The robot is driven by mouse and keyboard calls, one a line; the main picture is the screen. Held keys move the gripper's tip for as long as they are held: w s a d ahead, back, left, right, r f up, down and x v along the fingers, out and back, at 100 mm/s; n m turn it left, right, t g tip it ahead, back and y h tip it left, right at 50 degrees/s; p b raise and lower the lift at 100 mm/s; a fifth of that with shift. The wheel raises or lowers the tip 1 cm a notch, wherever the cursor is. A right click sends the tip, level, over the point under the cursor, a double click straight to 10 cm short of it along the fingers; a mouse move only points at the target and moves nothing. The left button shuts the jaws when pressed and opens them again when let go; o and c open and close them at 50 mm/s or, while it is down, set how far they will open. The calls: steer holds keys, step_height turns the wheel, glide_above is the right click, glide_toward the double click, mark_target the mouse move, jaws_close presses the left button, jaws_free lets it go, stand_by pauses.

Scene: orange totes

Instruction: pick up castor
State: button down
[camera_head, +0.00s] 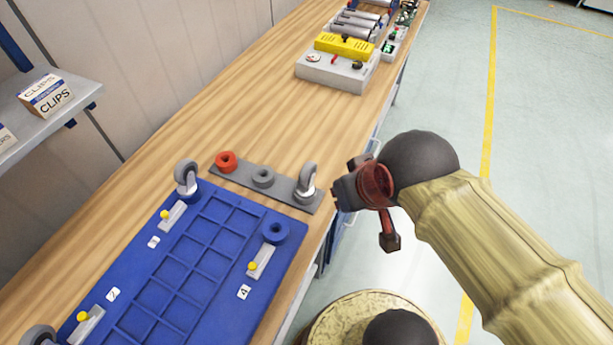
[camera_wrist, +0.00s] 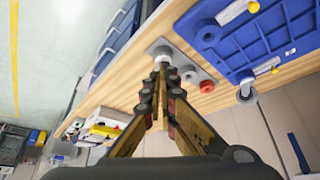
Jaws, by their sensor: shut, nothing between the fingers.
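A castor (camera_head: 307,182) with a grey wheel and metal fork stands upright at the right end of a grey strip (camera_head: 240,182). A second castor (camera_head: 186,177) stands at the blue board's upper left corner; a third (camera_head: 40,335) is cut off at the bottom left. My gripper (camera_head: 341,196) is off the bench's right edge, just right of the strip's castor and apart from it. In the wrist view my closed, empty fingertips (camera_wrist: 161,68) overlap the lower part of the strip's castor (camera_wrist: 158,47), hiding some of it.
A red ring (camera_head: 226,161) and a grey ring (camera_head: 263,177) sit on the strip. The blue board (camera_head: 225,235) carries a blue ring (camera_head: 275,232) and yellow-knobbed clamps. A grey box with a yellow top (camera_head: 343,46) stands farther back; bare bench (camera_head: 270,125) lies between.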

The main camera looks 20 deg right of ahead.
mark_target(306, 179)
steer(key=c, duration=2.6)
jaws_free()
